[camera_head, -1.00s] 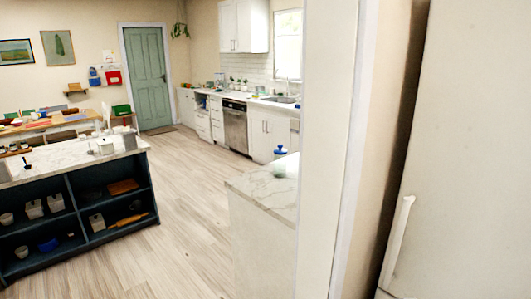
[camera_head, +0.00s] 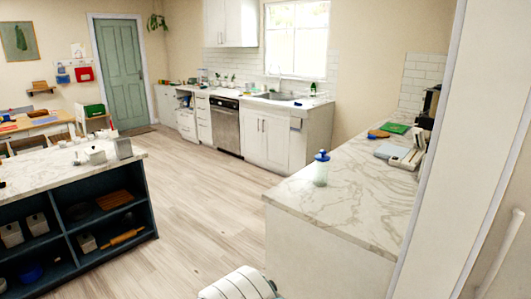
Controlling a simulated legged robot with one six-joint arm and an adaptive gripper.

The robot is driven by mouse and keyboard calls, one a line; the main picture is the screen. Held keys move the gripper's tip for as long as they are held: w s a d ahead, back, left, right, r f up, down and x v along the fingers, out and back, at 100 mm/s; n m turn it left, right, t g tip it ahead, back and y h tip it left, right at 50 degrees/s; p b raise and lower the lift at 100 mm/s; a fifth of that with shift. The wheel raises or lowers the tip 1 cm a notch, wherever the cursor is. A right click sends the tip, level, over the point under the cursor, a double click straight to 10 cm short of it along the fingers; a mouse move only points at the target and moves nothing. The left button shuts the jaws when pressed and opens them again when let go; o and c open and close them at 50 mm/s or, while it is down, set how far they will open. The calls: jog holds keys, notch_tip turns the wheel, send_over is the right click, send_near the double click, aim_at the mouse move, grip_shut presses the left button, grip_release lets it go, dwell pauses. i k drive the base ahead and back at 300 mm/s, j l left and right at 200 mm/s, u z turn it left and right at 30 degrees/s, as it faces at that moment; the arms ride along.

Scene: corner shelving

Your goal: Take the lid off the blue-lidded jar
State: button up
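The blue-lidded jar (camera_head: 321,170) stands upright near the left end of the marble counter on the right. Its body looks clear or pale, and its blue lid (camera_head: 322,156) with a knob is on top. No gripper fingers can be made out in this view. A white ribbed rounded shape at the bottom edge may be part of my own body.
The marble counter (camera_head: 345,200) also bears a green board (camera_head: 395,128) and a grey-white device (camera_head: 405,155) farther back. A dark-shelved island (camera_head: 75,215) stands at left. Wooden floor (camera_head: 200,200) between them is clear. A white wall edge (camera_head: 465,130) is close at right.

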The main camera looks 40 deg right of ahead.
aim_at(321, 170)
jog(key=i+j, duration=0.1)
jog(key=i, duration=0.35)
jog(key=i+j+z, duration=0.1)
jog(key=i, duration=0.35)
jog(key=i+j, duration=0.1)
jog(key=i, duration=0.3)
jog(key=i+z, duration=0.2)
jog(key=z, duration=0.2)
jog(key=i+l+z, duration=0.1)
jog(key=z, duration=0.25)
jog(key=i+j+z, duration=0.1)
jog(key=i+z, duration=0.15)
jog(key=z, duration=0.15)
jog(key=i+j+z, duration=0.1)
jog(key=z, duration=0.25)
jog(key=i+z, duration=0.25)
jog(key=z, duration=0.2)
jog(key=i+z, duration=0.4)
jog(key=i+j+z, duration=0.1)
jog(key=z, duration=0.35)
jog(key=i+j+z, duration=0.25)
jog(key=z, duration=0.2)
